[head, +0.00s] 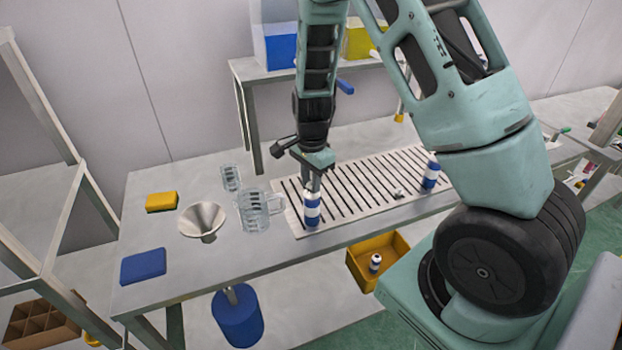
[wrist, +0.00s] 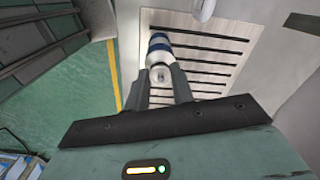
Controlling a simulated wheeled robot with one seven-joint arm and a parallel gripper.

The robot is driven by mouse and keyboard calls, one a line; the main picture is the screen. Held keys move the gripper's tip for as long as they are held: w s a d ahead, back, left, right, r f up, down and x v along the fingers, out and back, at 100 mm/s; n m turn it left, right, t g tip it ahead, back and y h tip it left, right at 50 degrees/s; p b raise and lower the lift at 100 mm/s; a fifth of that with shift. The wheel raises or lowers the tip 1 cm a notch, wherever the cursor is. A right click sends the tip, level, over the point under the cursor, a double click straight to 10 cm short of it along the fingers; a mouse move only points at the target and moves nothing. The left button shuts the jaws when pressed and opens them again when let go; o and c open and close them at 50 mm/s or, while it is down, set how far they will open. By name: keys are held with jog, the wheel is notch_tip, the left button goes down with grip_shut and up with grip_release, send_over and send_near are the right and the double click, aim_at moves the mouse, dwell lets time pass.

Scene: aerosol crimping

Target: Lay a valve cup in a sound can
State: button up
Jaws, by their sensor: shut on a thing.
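A blue-and-white can (head: 312,209) stands upright at the left end of the slatted rack (head: 292,192). My gripper (head: 313,184) points down directly over its top. In the wrist view my fingers (wrist: 161,82) are shut on a small grey round piece, seemingly a valve cup (wrist: 160,74), with the can (wrist: 158,45) just beyond it. I cannot tell whether the piece touches the can. A second blue-and-white can (head: 431,172) stands at the rack's right end. A small grey piece (head: 398,194), perhaps another valve cup, lies on the rack between them.
A glass mug (head: 254,211), a smaller glass (head: 231,178), a funnel (head: 203,220), a yellow sponge (head: 162,202) and a blue cloth (head: 143,266) are left of the rack. A yellow bin (head: 388,243) below the front edge holds another can (head: 375,263). The rack's middle is mostly clear.

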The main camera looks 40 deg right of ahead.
dwell(0.9)
jog(key=o, duration=1.6)
jog(key=shift+r, duration=0.15)
jog(key=shift+r+p, duration=3.3)
jog(key=shift+r, duration=0.15)
jog(key=shift+f, duration=0.1)
